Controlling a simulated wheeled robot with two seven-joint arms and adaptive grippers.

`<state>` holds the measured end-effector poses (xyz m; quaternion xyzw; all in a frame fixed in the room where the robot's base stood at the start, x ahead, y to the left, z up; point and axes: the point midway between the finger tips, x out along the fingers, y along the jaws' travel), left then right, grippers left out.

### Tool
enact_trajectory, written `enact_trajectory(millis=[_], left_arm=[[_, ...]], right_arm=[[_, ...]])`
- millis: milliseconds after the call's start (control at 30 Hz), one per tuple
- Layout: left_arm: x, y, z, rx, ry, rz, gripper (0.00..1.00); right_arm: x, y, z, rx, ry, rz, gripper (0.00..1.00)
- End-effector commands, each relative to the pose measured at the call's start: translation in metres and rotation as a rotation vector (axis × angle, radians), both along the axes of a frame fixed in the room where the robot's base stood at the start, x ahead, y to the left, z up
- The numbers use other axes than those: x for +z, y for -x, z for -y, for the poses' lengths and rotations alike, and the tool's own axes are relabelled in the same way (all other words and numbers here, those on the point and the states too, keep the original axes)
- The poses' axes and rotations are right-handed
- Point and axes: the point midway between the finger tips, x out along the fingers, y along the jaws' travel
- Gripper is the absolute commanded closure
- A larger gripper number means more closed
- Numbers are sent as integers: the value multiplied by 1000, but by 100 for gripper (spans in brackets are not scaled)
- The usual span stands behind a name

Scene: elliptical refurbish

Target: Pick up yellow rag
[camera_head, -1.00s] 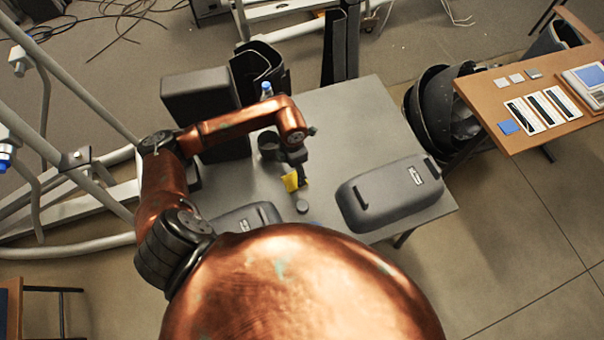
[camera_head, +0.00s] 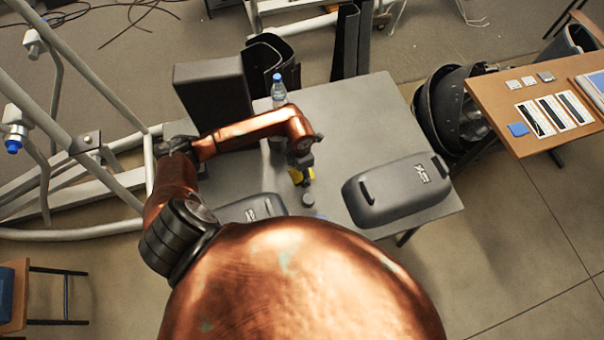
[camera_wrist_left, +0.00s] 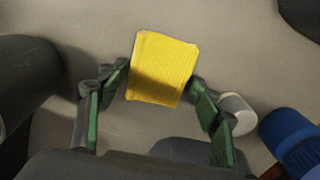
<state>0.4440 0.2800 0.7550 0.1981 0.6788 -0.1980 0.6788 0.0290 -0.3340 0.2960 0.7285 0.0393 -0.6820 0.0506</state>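The yellow rag (camera_head: 309,175) is on the grey table (camera_head: 352,117), partly hidden under my left gripper (camera_head: 301,170) in the head view. In the left wrist view, the rag (camera_wrist_left: 163,70) is a ribbed yellow square patch. My left gripper (camera_wrist_left: 158,80) is open there, with one green-padded finger on each side of the rag. The right finger overlaps the rag's edge in the picture; I cannot tell whether it touches. My right gripper is not in view.
A small grey cylinder (camera_head: 308,199) stands close to the rag. A dark grey case (camera_head: 397,188) lies to the right, another (camera_head: 252,208) to the left. A blue-capped bottle (camera_head: 278,92) stands behind my arm. A wooden desk (camera_head: 490,92) is at the right.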

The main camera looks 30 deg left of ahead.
Motion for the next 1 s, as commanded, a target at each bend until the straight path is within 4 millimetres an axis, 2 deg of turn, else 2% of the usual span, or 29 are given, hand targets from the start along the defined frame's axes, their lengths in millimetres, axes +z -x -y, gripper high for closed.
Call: enact_trajectory(millis=[133, 433, 767, 867, 1000], left_arm=[[0, 0, 0, 0, 0, 0, 53], [0, 0, 0, 0, 0, 0, 73], [3, -1, 0, 0, 0, 1, 74], [10, -1, -1, 0, -2, 2, 74], [28, -2, -1, -1, -2, 4, 74]], right_arm=[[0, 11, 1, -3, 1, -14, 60], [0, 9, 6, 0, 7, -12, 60], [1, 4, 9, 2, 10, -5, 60], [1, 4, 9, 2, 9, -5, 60], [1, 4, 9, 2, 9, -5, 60]])
